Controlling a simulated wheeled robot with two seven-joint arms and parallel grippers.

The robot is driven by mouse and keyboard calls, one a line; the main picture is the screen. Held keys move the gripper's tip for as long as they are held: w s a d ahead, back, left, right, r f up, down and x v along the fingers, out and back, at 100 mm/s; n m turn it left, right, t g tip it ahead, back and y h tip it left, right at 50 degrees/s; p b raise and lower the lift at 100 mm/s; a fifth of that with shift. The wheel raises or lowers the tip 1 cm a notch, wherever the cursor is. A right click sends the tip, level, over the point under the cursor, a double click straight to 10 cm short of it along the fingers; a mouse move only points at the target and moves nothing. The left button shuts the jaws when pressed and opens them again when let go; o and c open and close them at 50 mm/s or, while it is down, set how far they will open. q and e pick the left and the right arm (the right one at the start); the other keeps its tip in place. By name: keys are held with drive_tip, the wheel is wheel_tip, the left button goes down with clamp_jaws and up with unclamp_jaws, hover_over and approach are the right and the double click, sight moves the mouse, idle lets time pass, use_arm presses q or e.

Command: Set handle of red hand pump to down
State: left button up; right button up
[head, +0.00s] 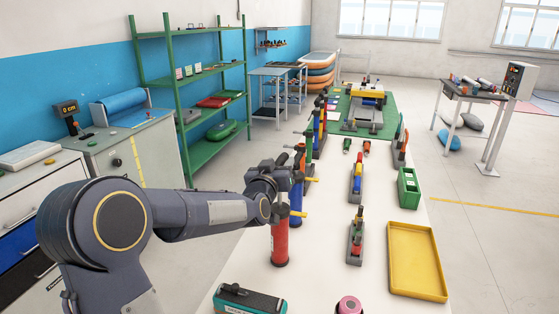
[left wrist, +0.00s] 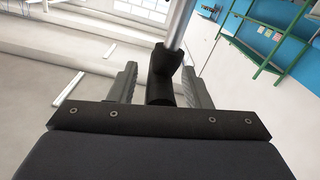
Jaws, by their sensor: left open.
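The red hand pump (head: 280,243) stands upright on the white table in the head view. Its upper part is partly hidden by my left gripper (head: 283,182), which is at the top of the pump. In the left wrist view a black handle (left wrist: 162,88) on a silver rod (left wrist: 180,22) lies between the two fingers of my left gripper (left wrist: 159,86). The fingers are open, one on either side of the handle. I cannot tell whether either finger touches it. My right gripper is not in view.
A blue pump (head: 297,190) stands close behind the red one, with more pumps in a row beyond. A teal-and-black case (head: 249,299) lies in front. A yellow tray (head: 417,262) and a green box (head: 408,188) are at the right. The table between them is partly clear.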

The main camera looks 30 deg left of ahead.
sight(279, 195)
use_arm(q)
drive_tip(key=shift+w+a, duration=0.1)
drive_tip(key=shift+w, duration=0.25)
clamp_jaws()
drive_tip(key=shift+f, duration=0.1)
wheel_tip(279, 195, down, 10)
drive_tip(key=b, duration=1)
drive_tip(key=shift+r, duration=0.3)
